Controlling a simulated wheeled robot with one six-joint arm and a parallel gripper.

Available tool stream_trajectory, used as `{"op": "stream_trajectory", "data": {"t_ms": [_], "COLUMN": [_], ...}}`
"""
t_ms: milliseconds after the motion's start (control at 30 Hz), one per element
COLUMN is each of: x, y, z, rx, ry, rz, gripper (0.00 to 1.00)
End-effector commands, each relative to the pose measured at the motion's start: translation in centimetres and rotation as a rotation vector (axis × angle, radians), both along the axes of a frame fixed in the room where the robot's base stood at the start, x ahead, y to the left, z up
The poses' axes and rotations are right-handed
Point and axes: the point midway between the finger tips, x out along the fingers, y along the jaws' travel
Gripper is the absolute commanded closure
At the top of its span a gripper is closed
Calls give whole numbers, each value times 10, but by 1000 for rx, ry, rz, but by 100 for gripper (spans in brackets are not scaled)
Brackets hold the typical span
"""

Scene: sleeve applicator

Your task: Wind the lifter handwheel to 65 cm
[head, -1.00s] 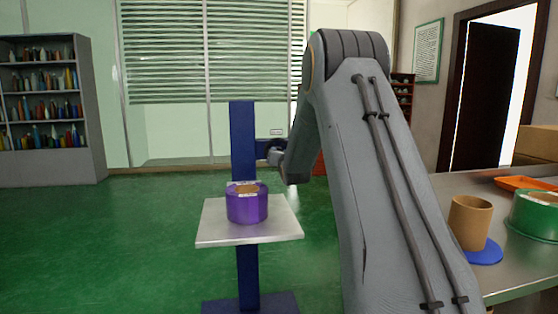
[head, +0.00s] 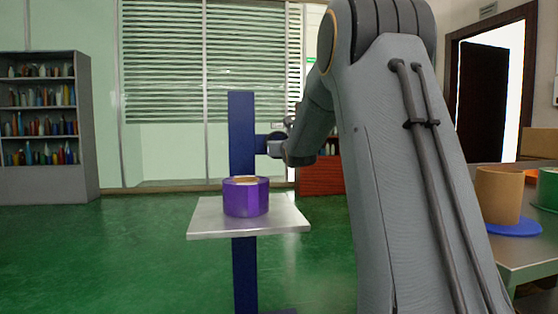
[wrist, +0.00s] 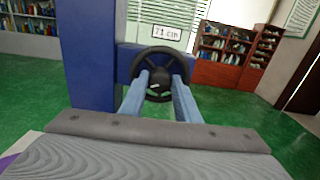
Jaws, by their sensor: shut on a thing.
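The lifter is a blue column (head: 241,135) with a grey platform (head: 210,222) carrying a purple roll (head: 246,200). Its black spoked handwheel (wrist: 160,68) sits on a blue side bracket (wrist: 125,62) in the wrist view. A small white readout (wrist: 167,33) above the wheel appears to say 71 cm. My gripper (wrist: 161,84) is shut on the handwheel, its two blue-grey fingers reaching to the wheel's rim. In the head view my arm hides most of the wheel.
A steel table (head: 530,255) stands at the right with a brown cardboard tube (head: 499,195) on a blue disc (head: 515,228) and a green roll (head: 548,188). Green floor (head: 120,255) is open around the lifter.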

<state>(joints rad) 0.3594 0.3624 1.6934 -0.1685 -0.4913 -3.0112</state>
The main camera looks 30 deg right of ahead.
Motion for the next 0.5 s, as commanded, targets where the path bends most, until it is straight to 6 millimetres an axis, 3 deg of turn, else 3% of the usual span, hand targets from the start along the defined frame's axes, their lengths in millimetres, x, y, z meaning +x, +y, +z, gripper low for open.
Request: {"op": "stream_trajectory", "data": {"t_ms": [67,500], "x": [1,1], "y": [-1,-2], "z": [-7,-6], "rx": [-20,-134], "ry": [7,41], "rz": [0,1], "gripper": [93,93]}}
